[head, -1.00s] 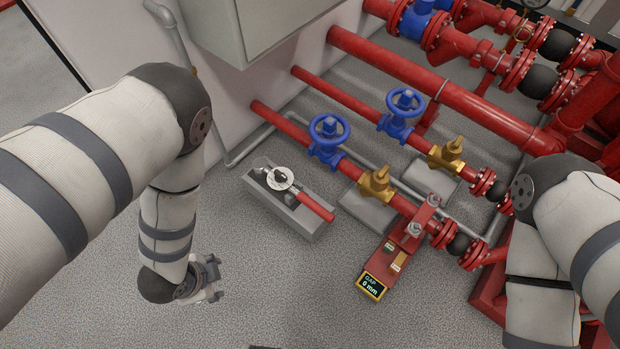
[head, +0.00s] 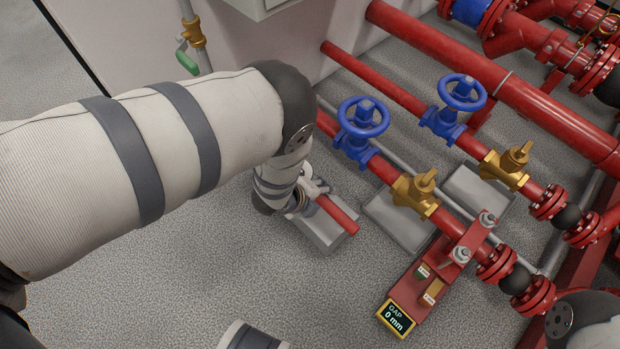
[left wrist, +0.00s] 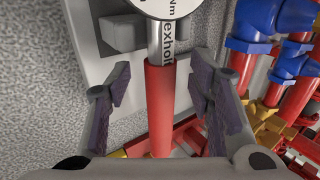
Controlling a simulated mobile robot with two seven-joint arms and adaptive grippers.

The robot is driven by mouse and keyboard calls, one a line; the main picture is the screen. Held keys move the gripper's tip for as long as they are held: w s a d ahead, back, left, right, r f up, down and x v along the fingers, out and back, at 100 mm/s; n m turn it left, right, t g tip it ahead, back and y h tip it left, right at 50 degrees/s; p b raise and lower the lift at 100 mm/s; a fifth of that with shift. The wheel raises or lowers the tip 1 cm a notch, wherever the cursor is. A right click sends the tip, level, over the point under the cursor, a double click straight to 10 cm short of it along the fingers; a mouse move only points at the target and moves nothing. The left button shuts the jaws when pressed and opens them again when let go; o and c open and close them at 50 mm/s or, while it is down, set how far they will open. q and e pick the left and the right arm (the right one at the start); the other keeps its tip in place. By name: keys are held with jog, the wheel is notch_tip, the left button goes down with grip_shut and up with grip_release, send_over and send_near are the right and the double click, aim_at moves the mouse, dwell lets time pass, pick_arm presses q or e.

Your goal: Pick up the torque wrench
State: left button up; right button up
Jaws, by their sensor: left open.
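The torque wrench (head: 337,216) has a red handle, which shows past my left arm in the head view. It rests on a grey block-like stand (head: 334,241) on the floor. In the left wrist view its red grip (left wrist: 160,112), silver shaft and part of a round white dial are seen. My left gripper (left wrist: 160,84) is open, with one finger on each side of the wrench near the top of the red grip. Gaps show on both sides. In the head view my arm mostly hides the gripper and the wrench head. My right gripper is out of view.
Red pipes with blue handwheel valves (head: 361,118) and brass valves (head: 414,192) run just right of the stand. A red gauge with a "GAP 0 mm" display (head: 396,318) sits at the lower right.

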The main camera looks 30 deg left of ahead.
pick_arm(q)
jog(key=shift+x, duration=1.05)
jog(key=shift+r, duration=0.1)
grip_shut()
